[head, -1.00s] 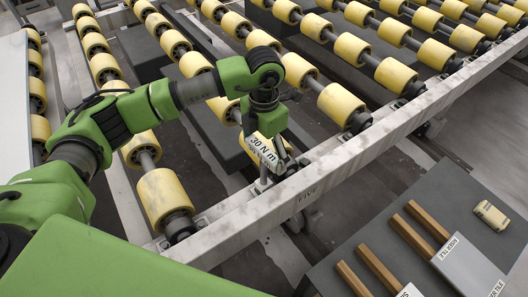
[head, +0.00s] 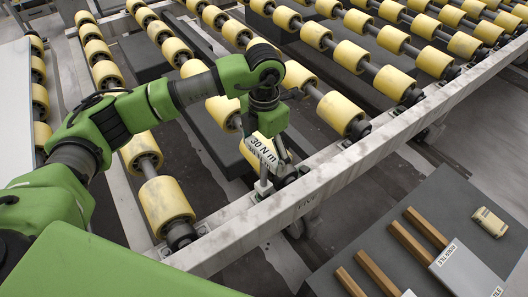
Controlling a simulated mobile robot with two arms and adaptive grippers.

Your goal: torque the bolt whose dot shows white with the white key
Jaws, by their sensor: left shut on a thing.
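My left gripper (head: 272,148) is shut on the white key (head: 261,152), whose white label reads "30 N m". It holds the key over the near metal rail (head: 340,176), between the yellow rollers. The key's grey lower end (head: 263,186) points down at the rail top, close to or on it; I cannot tell whether it sits on a bolt. Gripper and key hide that spot, and no white bolt dot can be made out. The word "FIVE" is marked on the rail's side just right of the key. My right gripper is not in view.
Rows of yellow rollers (head: 166,204) fill the area beyond the rail. At the lower right, a dark grey table (head: 460,196) carries several wooden bars (head: 426,228), labelled pale tiles (head: 462,268) and a small yellowish block (head: 488,222). Open floor lies between rail and table.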

